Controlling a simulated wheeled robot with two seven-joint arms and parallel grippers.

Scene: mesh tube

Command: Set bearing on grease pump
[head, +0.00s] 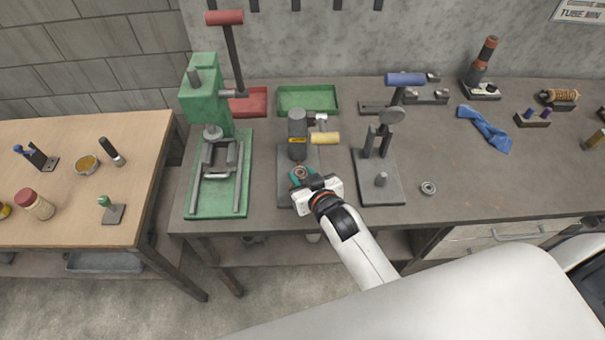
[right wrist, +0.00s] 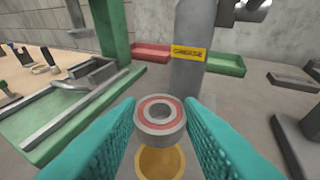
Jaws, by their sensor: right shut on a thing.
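A bearing (right wrist: 161,115), a grey ring with a red seal, sits between the teal fingers of my right gripper (right wrist: 158,128) in the right wrist view. In the head view the bearing (head: 300,174) shows at the fingertips of my right gripper (head: 304,179). The grease pump (head: 298,137) is a grey cylinder with a yellow label and a yellow handle; the cylinder also shows in the right wrist view (right wrist: 188,75). A round yellow pad (right wrist: 160,161) lies below the bearing, in front of the cylinder. The bearing appears above the pad; whether they touch is unclear. My left gripper is not in view.
A green press (head: 213,110) stands to the left of the pump. A grey lever tool (head: 378,175) stands to the right, with another bearing (head: 428,188) beside it. A red tray (head: 248,104) and a green tray (head: 308,98) lie behind.

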